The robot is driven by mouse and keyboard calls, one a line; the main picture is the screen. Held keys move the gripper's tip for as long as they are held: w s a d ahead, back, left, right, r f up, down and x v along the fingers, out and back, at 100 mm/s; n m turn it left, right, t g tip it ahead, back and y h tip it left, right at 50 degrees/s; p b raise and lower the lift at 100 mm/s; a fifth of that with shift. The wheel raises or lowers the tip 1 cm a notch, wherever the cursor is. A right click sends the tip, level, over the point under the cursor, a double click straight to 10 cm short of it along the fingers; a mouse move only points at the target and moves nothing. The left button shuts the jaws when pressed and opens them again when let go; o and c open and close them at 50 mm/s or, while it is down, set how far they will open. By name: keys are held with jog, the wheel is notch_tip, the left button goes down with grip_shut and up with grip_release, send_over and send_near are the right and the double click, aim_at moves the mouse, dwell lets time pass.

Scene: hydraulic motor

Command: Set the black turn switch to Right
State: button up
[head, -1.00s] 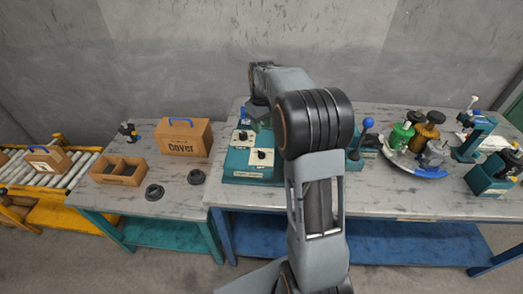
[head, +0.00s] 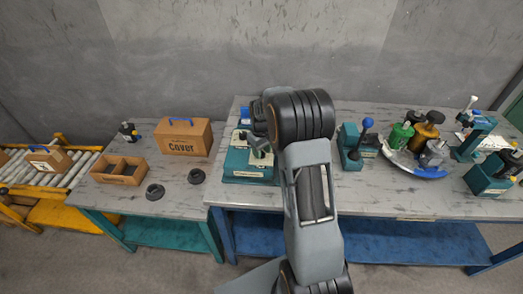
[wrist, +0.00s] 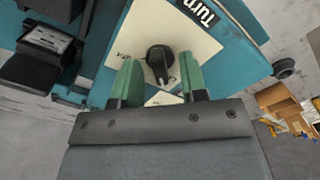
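The black turn switch (wrist: 160,57) shows in the wrist view as a round knob with a raised grip on a white plate (wrist: 196,32). The plate is on a teal box, partly lettered "Turn". In the head view the teal box (head: 247,172) stands on the table, partly covered by my arm. My gripper (wrist: 159,62) has two green fingers, spread apart with the knob between their tips in the picture. I cannot tell whether either finger touches it. In the head view my gripper (head: 261,151) is small, low over the box.
A teal box with a blue-knobbed lever (head: 367,123) stands right of my arm. A round tray (head: 420,173) with several coloured parts is farther right. A cardboard "Cover" box (head: 183,138) and an open divided box (head: 118,171) are on the left table.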

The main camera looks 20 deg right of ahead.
grip_shut()
dwell(0.3)
jog(key=shift+m, duration=0.4)
jog(key=m, duration=0.3)
jog(key=shift+m+b, duration=0.35)
jog(key=shift+m, duration=0.05)
jog(key=m, duration=0.4)
jog(key=shift+m, duration=0.3)
jog(key=m, duration=0.4)
jog(key=shift+b, duration=0.4)
jog(key=shift+r+m, duration=0.1)
jog(key=shift+m, duration=2.3)
